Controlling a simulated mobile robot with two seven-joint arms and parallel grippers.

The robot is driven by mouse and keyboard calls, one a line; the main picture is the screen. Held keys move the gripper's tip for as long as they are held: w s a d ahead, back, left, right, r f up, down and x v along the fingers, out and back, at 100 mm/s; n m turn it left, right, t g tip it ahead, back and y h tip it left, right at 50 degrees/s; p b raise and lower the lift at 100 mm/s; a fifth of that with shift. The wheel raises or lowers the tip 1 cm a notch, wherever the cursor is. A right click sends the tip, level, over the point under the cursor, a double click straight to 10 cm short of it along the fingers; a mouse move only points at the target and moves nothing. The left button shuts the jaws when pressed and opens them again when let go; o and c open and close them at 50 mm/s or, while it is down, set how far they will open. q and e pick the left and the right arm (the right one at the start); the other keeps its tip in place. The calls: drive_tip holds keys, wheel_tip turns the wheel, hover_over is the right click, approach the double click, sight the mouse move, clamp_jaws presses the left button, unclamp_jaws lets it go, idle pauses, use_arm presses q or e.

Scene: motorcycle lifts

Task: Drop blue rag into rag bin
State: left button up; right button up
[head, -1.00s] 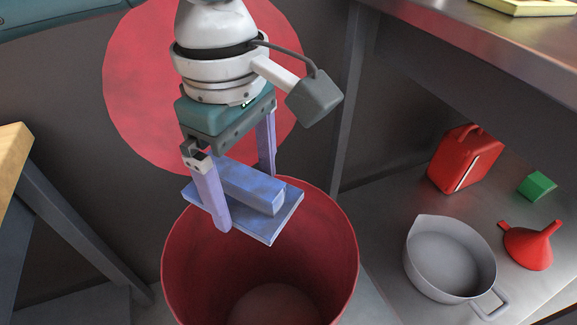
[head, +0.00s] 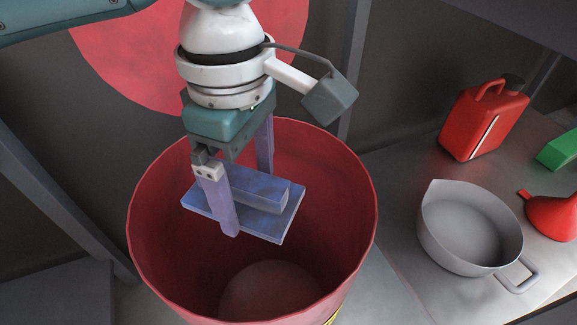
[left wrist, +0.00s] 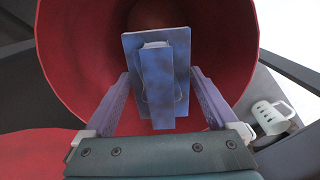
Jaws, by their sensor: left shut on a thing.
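The blue rag (head: 273,218) is a flat blue slab with a raised block along its top. My left gripper (head: 247,200) is shut on the rag, one finger on each side of the raised block, and points down. The rag bin (head: 150,235) is a round, open red bin below. The rag hangs level within the outline of the bin's mouth, clear of the floor of the bin. In the left wrist view the rag (left wrist: 157,85) shows between the fingers, with the red bin wall (left wrist: 75,60) around it. My right gripper is not in view.
A metal surface right of the bin holds a grey pan (head: 470,235), a red can (head: 482,120), a red funnel (head: 553,214) and a green block (head: 560,150). A grey post (head: 355,60) stands behind the bin. A large red disc (head: 125,55) is on the wall.

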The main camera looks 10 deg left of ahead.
use_arm(q)
drive_tip(key=shift+f, duration=0.4)
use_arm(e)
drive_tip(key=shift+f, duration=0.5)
use_arm(q)
drive_tip(key=shift+r, duration=0.1)
drive_tip(key=o, duration=1.1)
drive_tip(key=shift+o, duration=0.2)
wheel_tip(320, 180, up, 10)
drive_tip(key=p, duration=0.6)
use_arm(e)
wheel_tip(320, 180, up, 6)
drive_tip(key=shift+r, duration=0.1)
